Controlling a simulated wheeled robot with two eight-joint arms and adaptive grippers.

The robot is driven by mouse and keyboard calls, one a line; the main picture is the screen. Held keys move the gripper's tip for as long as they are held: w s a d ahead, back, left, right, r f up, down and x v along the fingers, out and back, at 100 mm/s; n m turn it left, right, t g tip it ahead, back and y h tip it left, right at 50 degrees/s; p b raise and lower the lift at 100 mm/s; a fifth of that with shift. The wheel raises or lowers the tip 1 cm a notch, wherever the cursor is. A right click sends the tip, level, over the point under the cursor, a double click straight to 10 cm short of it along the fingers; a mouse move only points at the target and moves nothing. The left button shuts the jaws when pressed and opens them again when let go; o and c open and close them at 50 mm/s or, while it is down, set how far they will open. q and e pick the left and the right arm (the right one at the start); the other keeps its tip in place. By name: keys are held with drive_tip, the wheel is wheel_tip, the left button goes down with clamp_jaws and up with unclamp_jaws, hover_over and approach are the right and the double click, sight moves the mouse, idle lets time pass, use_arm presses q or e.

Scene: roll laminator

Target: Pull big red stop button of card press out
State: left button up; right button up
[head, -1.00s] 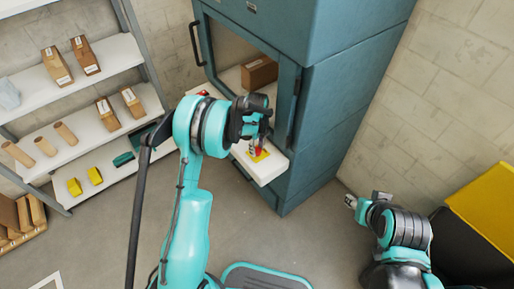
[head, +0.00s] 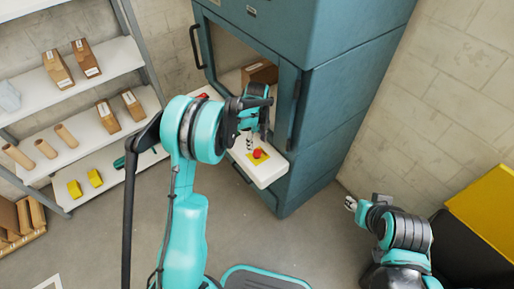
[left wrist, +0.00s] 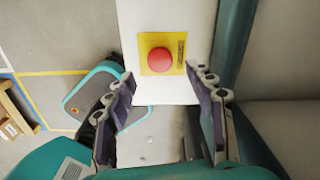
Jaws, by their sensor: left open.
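The big red stop button (head: 257,154) sits on a yellow square plate on the white ledge (head: 268,174) of the teal card press (head: 330,110). In the left wrist view the red button (left wrist: 160,60) is fully visible, with its yellow plate (left wrist: 147,70) around it. My left gripper (head: 253,138) is open and just above and left of the button in the head view. In the left wrist view its two fingers (left wrist: 162,92) are spread apart, with the button beyond their tips and nothing between them. My right gripper (head: 350,203) is far to the right, away from the press; its fingers are too small to judge.
A brown box (head: 262,74) stands inside the press opening. Shelves with boxes and rolls (head: 100,90) stand at the left. A yellow and black bin (head: 485,205) stands at the right.

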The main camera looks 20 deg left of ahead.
sight(257, 152)
use_arm(q)
wheel_tip(257, 152, up, 7)
idle(0.3)
drive_tip(key=shift+r, duration=0.1)
drive_tip(key=s+r+n+t, duration=0.4)
drive_tip(key=s+r+n, duration=0.8)
drive_tip(key=s, duration=0.2)
drive_tip(key=s+f+n+t, duration=0.2)
drive_tip(key=s+n+t, duration=0.1)
drive_tip(key=s+n, duration=0.8)
drive_tip(key=shift+s+a, duration=0.45)
drive_tip(key=shift+s, duration=0.35)
